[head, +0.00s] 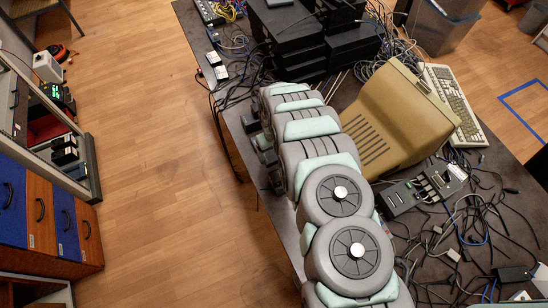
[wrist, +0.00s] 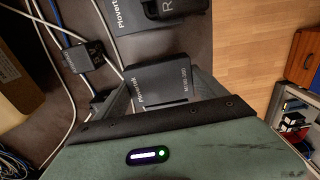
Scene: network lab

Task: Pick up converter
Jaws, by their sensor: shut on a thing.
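A small black box with white lettering, seemingly the converter (wrist: 158,84), sits between the two fingers of my gripper (wrist: 160,92) in the wrist view. My gripper is shut on it, with one finger on each side. The lower end of the box is hidden by my gripper's body. In the wrist view I cannot tell whether the box still touches the dark table. In the head view my arm covers most of the spot at the table's left edge, so I cannot make out the box there.
Another lettered black box (wrist: 140,16) lies beyond in the wrist view, and a small black adapter (wrist: 82,56) with cables is at left. In the head view, stacked black units (head: 290,40), a beige monitor (head: 385,125), a keyboard (head: 455,100) and tangled cables crowd the table.

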